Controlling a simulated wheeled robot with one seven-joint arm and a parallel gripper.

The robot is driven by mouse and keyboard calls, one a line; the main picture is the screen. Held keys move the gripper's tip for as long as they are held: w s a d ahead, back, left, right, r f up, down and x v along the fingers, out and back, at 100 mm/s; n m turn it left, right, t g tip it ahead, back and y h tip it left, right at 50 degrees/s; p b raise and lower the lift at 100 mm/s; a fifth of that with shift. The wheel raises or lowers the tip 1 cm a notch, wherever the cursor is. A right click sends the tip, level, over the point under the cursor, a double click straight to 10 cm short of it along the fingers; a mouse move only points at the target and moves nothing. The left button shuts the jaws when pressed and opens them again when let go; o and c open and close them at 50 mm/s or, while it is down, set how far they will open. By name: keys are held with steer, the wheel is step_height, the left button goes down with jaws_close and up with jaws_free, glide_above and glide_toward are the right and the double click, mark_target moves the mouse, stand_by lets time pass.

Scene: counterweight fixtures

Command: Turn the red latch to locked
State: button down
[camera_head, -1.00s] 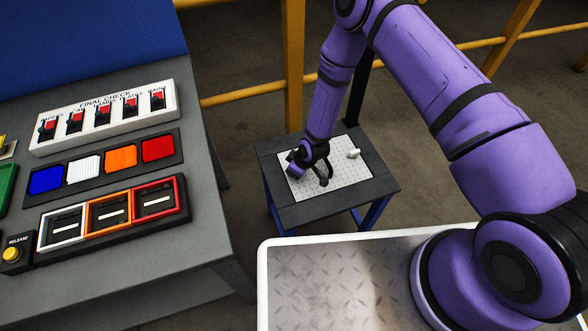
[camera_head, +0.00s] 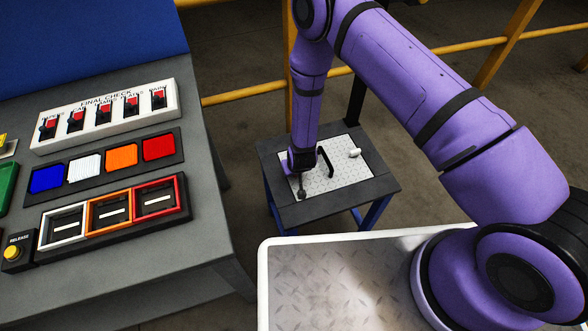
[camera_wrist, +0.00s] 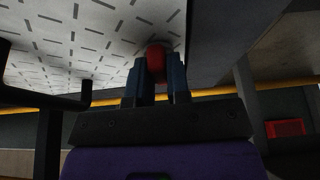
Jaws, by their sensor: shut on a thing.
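The red latch shows in the wrist view as a rounded red end (camera_wrist: 156,56) between the two dark blue fingers of my gripper (camera_wrist: 157,82). The fingers are shut on it, next to a pale patterned plate (camera_wrist: 95,45). In the head view my gripper (camera_head: 301,192) is at the near left edge of this plate (camera_head: 340,178) on a small dark table. The latch is hidden there by my gripper, and any locked mark cannot be made out.
A black handle (camera_head: 326,160) stands on the plate just right of my gripper, and a small white peg (camera_head: 354,153) lies farther right. A grey console (camera_head: 205,225) with switches and coloured pads stands to the left. A yellow rail (camera_head: 400,60) runs behind.

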stand_by(0.3)
steer(key=c, duration=1.1)
jaws_free()
steer(key=shift+r, duration=0.1)
steer(key=v, duration=1)
steer(key=shift+s+r, duration=0.15)
steer(key=shift+r, duration=0.15)
